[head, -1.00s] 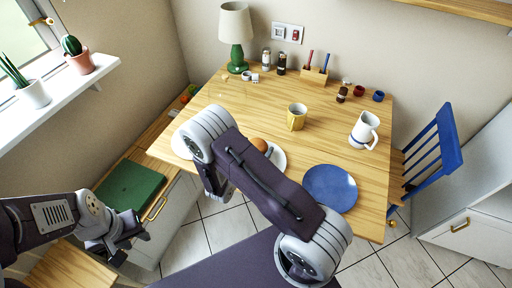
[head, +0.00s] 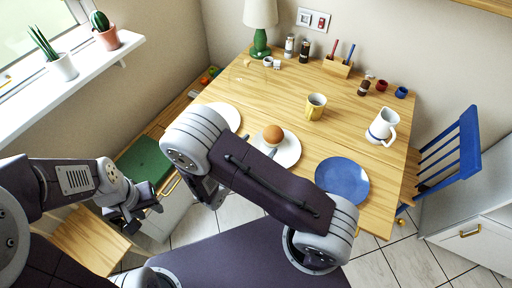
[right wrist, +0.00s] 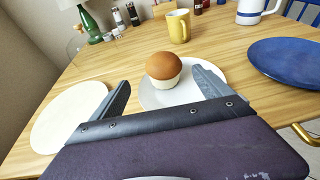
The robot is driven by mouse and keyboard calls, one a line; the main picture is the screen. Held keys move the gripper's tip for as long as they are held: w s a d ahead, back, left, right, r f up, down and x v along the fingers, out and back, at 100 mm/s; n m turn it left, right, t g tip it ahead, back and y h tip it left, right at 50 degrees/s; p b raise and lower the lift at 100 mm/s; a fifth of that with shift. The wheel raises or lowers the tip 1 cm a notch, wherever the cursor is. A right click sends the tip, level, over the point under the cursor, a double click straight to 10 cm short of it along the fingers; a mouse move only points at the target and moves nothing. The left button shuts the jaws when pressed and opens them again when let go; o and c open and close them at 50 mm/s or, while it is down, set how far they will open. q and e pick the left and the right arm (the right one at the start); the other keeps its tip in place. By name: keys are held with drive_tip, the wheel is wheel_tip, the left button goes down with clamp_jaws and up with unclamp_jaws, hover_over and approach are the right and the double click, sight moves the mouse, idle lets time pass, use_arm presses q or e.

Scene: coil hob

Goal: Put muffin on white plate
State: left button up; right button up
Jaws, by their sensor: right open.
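The muffin (head: 272,133) has a brown top and a pale cup. It sits upright on a pale plate (head: 291,153) near the table's front edge. Both show in the right wrist view, the muffin (right wrist: 163,66) and its plate (right wrist: 153,101). An empty cream-white plate (head: 228,113) lies to the left, also in the right wrist view (right wrist: 62,120). My right gripper (right wrist: 160,80) is open and empty, its fingers apart on either side in front of the muffin. The arm mostly hides it in the head view. My left gripper (head: 136,212) hangs away from the table, near the green lid.
A blue plate (head: 342,180) lies right of the muffin's plate. A yellow mug (head: 315,106) and white jug (head: 382,126) stand behind. A green lamp (head: 260,40), shakers and small cups line the back. A blue chair (head: 455,150) stands at the right.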

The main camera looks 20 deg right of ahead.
drive_tip(key=shift+s+a+r, duration=0.15)
drive_tip(key=shift+s+a, duration=0.2)
drive_tip(key=shift+a, duration=0.15)
drive_tip(key=s+d+m+g, duration=0.5)
drive_tip(key=shift+r, duration=0.4)
drive_tip(key=s+m+g, duration=0.1)
drive_tip(key=s+m, duration=0.1)
drive_tip(key=s+d+m+g+y, duration=0.1)
drive_tip(key=m+g, duration=0.1)
drive_tip(key=s+m+g+y, duration=0.1)
drive_tip(key=s+m, duration=0.1)
drive_tip(key=shift+s+d+f, duration=0.15)
drive_tip(key=shift+s+d, duration=0.2)
drive_tip(key=a+r+m+t+y, duration=0.1)
drive_tip(key=a+r+m+y, duration=0.2)
drive_tip(key=m+y, duration=0.6)
drive_tip(key=a+m, duration=0.2)
drive_tip(key=m, duration=0.3)
drive_tip(key=shift+w+a+m+t+y, duration=0.2)
drive_tip(key=shift+a+m+t+y, duration=0.1)
drive_tip(key=shift+a+m+y, duration=0.1)
